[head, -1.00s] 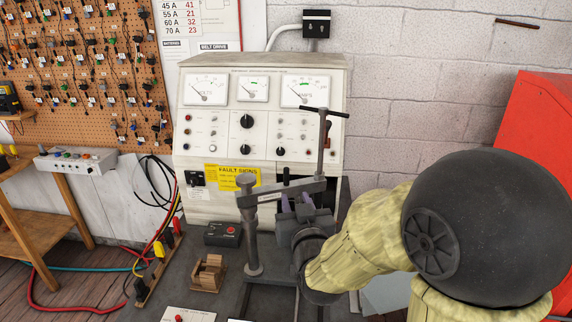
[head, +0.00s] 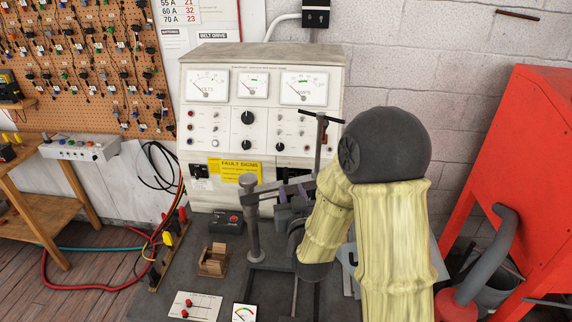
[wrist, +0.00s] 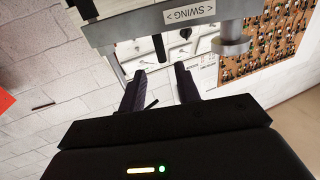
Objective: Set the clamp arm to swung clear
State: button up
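The clamp arm (head: 268,193) is a grey bar running right from the top of an upright post (head: 252,225) on the bench. Its right end carries an upright screw with a T-handle (head: 320,118). In the wrist view the clamp arm (wrist: 140,24) crosses the top, with a white "SWING" label (wrist: 189,12) on it. My gripper (wrist: 160,70) is open, its two dark fingers spread just below the bar in that picture. I see nothing held between them.
The test bench cabinet (head: 264,130) with gauges stands behind the clamp. A small black box (head: 227,222), a wooden block holder (head: 213,260) and a switch plate (head: 195,306) lie on the bench. A red cabinet (head: 510,150) stands to the right. Cables hang at left.

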aim_at(286, 175)
jog(key=w+p, duration=0.1)
jog(key=w, duration=0.2)
jog(key=w+p, duration=0.1)
jog(key=w, duration=0.2)
jog(key=w+p, duration=0.2)
jog(key=shift+w+a, duration=0.4)
jog(key=shift+c, duration=0.4)
grip_shut()
